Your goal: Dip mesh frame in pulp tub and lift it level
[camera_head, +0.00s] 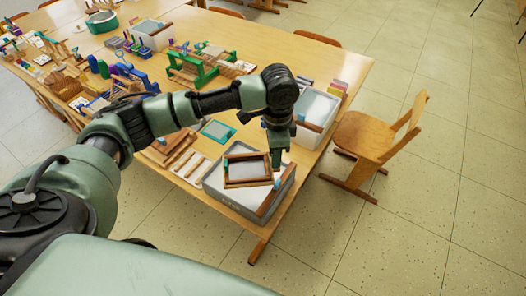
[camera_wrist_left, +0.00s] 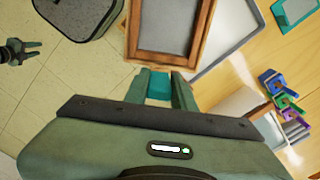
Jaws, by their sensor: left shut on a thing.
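The mesh frame (camera_head: 247,170), a brown wooden rectangle with pale grey mesh, is over the opening of the grey pulp tub (camera_head: 229,203) at the table's near corner. It looks roughly level in the head view; whether its underside touches the pulp cannot be told. My left gripper (camera_head: 276,163) points down at the frame's right side. In the left wrist view, its fingers (camera_wrist_left: 160,88) are shut on a teal piece at the edge of the frame (camera_wrist_left: 170,28). The tub's rim (camera_wrist_left: 236,42) shows beside the frame there. My right gripper (camera_wrist_left: 30,48) appears small, open and empty.
A second white tub (camera_head: 317,108) stands farther along the table's right side. A teal-edged screen (camera_head: 217,131) and wooden strips lie left of the pulp tub. A wooden chair (camera_head: 378,140) stands right of the table.

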